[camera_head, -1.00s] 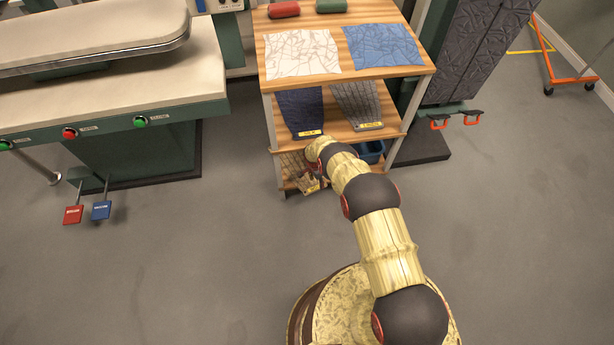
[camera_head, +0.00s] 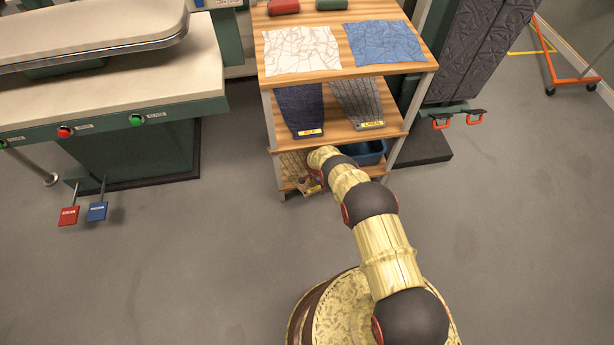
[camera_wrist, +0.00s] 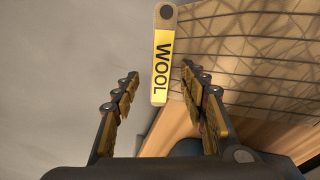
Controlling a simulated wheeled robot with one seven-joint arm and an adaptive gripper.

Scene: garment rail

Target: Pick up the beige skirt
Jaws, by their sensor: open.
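The beige skirt (camera_head: 292,163), with a dark line pattern, lies on the lower shelf at its left end. In the wrist view, the skirt (camera_wrist: 260,50) fills the upper right, and its yellow tag (camera_wrist: 161,68) reads WOOL and stands at the skirt's left edge. My gripper (camera_wrist: 160,76) is open, with one finger on each side of the tag. I cannot tell whether either finger touches the tag. In the head view, my gripper is mostly hidden by my arm at the lower shelf.
Navy (camera_head: 301,108) and grey (camera_head: 357,100) garments lie on the middle shelf. White (camera_head: 301,50) and blue (camera_head: 384,43) cloths lie on top. A blue bin (camera_head: 370,153) sits right of my arm on the lower shelf. A pressing table (camera_head: 100,80) stands left; floor in front is clear.

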